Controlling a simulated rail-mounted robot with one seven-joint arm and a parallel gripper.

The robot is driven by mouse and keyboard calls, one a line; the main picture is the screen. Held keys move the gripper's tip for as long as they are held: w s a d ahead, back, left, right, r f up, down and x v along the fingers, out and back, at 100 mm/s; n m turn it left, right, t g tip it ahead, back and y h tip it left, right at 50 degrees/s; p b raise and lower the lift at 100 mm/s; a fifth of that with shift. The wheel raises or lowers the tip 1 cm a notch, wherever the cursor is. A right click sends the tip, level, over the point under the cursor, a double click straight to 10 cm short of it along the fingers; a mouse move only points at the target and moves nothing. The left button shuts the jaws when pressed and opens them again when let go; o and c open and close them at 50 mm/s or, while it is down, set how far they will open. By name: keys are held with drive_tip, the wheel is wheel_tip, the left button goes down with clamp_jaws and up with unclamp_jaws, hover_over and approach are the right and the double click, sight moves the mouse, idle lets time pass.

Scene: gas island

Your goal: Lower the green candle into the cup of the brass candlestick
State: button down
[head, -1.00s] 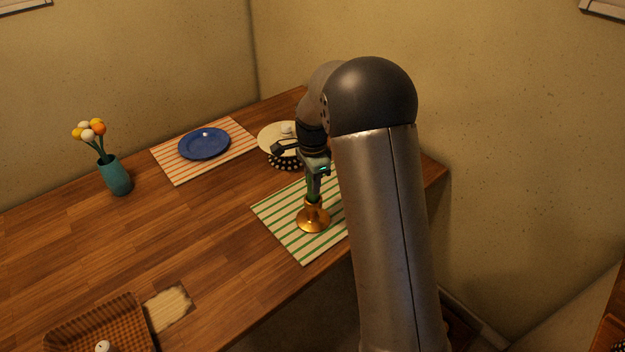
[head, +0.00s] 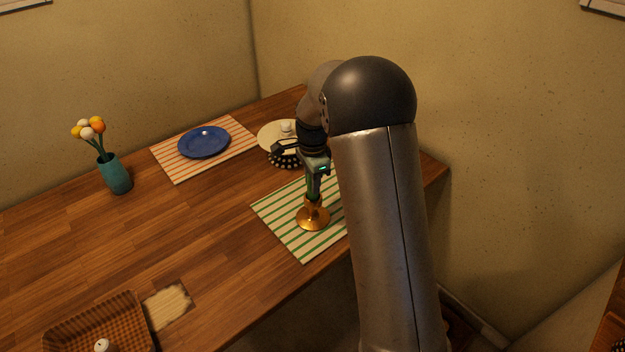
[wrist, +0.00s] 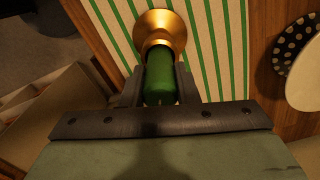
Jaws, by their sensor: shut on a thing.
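The brass candlestick (head: 313,219) stands upright on the green-striped mat (head: 290,237). In the wrist view its round brass body (wrist: 161,29) lies just beyond the fingertips. The green candle (wrist: 161,78) is between the fingers of my gripper (wrist: 160,88), which is shut on it. In the head view my gripper (head: 314,184) is right above the candlestick, and a little of the candle shows at the top of the cup. The candle's lower end meets or enters the cup; how deep it sits cannot be told.
Behind my gripper stands a dotted pot with a pale lid (head: 277,137). A blue plate (head: 204,142) lies on an orange-striped mat (head: 172,168). A teal vase of flowers (head: 115,176) stands at the left, a woven basket (head: 72,325) at the front. The middle of the table is clear.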

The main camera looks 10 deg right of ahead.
drive_tip(key=c, duration=1)
unclamp_jaws()
drive_tip(key=shift+f, duration=0.2)
drive_tip(key=shift+c, duration=0.2)
drive_tip(key=shift+r, duration=0.1)
